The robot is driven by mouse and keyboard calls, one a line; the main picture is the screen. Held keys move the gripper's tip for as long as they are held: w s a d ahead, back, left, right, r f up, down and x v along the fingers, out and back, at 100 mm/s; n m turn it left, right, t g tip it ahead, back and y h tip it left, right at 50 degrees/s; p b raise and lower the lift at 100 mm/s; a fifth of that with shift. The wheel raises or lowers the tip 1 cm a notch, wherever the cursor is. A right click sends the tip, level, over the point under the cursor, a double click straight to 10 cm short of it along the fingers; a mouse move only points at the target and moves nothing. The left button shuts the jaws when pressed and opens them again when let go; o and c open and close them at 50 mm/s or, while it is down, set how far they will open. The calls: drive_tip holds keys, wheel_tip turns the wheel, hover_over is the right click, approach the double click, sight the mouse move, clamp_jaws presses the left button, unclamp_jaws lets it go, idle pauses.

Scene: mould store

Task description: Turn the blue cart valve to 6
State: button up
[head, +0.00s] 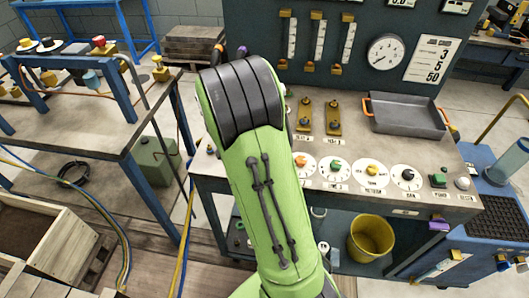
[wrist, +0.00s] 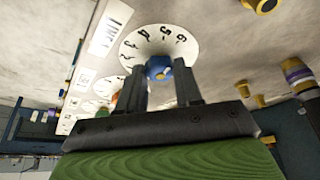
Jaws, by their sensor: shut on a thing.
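The blue valve knob (wrist: 157,63) sits at the middle of a white round dial (wrist: 135,44) with black numbers in the wrist view; 4, 5 and 6 are legible along its edge. My gripper (wrist: 162,76) is shut on the knob, one finger on each side. A small pale spot shows on the knob's near face, but I cannot tell which number the knob points to. In the head view my green arm hides the blue knob and my gripper.
The bench panel carries a row of other dials, with orange, green (head: 335,165), yellow (head: 373,171) and dark (head: 408,175) knobs. A grey tray (head: 404,115) stands behind them. A yellow bucket (head: 371,237) is on the shelf below. A side table (head: 95,125) stands at left.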

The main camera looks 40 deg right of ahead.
drive_tip(key=shift+m, duration=0.4)
drive_tip(key=o, duration=1)
drive_tip(key=shift+o, duration=0.2)
drive_tip(key=p+v, duration=0.5)
drive_tip(key=v, duration=1)
drive_tip(key=shift+w+r, duration=0.35)
drive_tip(key=shift+r, duration=0.05)
